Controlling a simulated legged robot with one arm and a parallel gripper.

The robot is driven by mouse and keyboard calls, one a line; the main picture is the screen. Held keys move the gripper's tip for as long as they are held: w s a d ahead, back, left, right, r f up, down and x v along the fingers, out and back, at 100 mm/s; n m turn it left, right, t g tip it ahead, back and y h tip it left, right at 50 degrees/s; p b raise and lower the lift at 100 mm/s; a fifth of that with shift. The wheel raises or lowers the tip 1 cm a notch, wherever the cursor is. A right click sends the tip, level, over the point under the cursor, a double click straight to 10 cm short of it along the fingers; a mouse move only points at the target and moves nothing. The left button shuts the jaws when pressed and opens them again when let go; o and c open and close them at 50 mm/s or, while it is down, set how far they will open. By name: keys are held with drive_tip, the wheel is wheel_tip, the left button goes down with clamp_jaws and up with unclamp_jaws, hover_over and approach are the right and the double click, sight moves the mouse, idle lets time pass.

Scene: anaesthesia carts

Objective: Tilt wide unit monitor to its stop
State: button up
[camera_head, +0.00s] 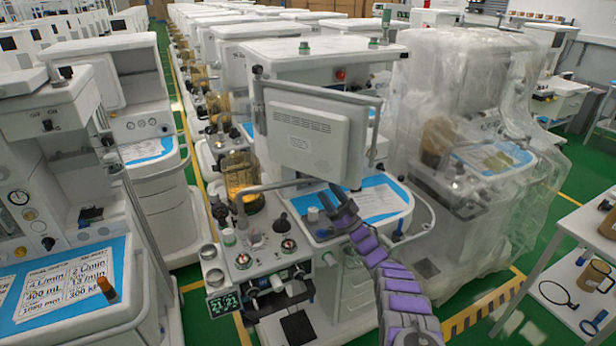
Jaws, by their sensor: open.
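The wide unit (300,62) is a white anaesthesia cart in the middle of the view. Its monitor (308,134) is a flat pale panel, turned so its vented back faces me and leaning a little. A grey tube frame (262,100) runs around it. My gripper (338,196) is at the end of my purple and grey arm, just below the monitor's lower edge and above the cart's work surface. Its jaws are open and hold nothing that I can see. I cannot tell whether a finger touches the monitor's lower edge.
A blue sheet with a paper (378,202) lies on the cart's worktop. An amber canister (240,178) stands at left. A plastic-wrapped cart (470,130) is close at right, another cart (60,200) at left. A white shelf (575,260) stands at right.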

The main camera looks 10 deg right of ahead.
drive_tip(key=b+x, duration=0.2)
drive_tip(key=x, duration=0.5)
drive_tip(key=shift+a, duration=0.5)
drive_tip(key=shift+a+r, duration=0.1)
drive_tip(key=shift+a, duration=0.6)
drive_tip(key=c, duration=0.5)
drive_tip(key=shift+d, duration=0.25)
clamp_jaws()
